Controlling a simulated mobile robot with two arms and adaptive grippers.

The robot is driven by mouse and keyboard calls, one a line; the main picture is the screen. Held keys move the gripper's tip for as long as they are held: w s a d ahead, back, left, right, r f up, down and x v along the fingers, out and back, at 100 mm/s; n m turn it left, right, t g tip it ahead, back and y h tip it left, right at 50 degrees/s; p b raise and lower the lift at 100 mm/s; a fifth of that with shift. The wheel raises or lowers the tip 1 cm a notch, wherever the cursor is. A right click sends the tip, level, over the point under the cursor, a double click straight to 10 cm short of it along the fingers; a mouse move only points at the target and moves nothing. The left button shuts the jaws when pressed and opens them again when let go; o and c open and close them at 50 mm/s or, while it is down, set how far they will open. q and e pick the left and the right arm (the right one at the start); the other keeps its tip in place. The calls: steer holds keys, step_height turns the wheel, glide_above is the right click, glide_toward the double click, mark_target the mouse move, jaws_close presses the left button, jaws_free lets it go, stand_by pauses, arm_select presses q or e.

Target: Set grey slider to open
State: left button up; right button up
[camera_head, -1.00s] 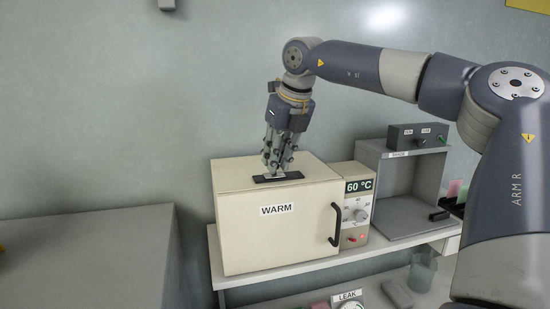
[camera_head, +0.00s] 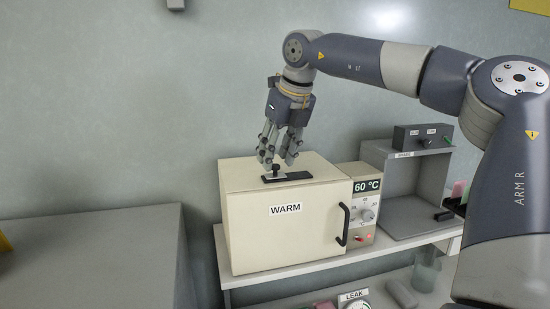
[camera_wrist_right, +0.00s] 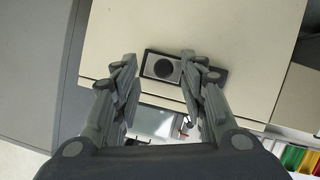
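The slider is a dark plate (camera_head: 294,177) on top of the cream WARM box (camera_head: 270,235), with a small upright knob (camera_head: 276,170) at the plate's left end. In the right wrist view the slider knob (camera_wrist_right: 163,68) is a grey square with a dark round top, at the left part of the plate (camera_wrist_right: 218,75). My right gripper (camera_head: 278,161) is just above the knob, fingers spread and empty. In the wrist view its fingertips (camera_wrist_right: 158,60) are on either side of the knob, apart from it. My left gripper is not in view.
The box has a black door handle (camera_head: 342,224) and a 60 °C control panel (camera_head: 366,205) beside it. A grey open-fronted unit with a switch box (camera_head: 423,136) on top stands to the right. A grey cabinet (camera_head: 90,250) is at left.

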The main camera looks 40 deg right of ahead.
steer(key=v, duration=1)
steer(key=shift+a+r, duration=0.4)
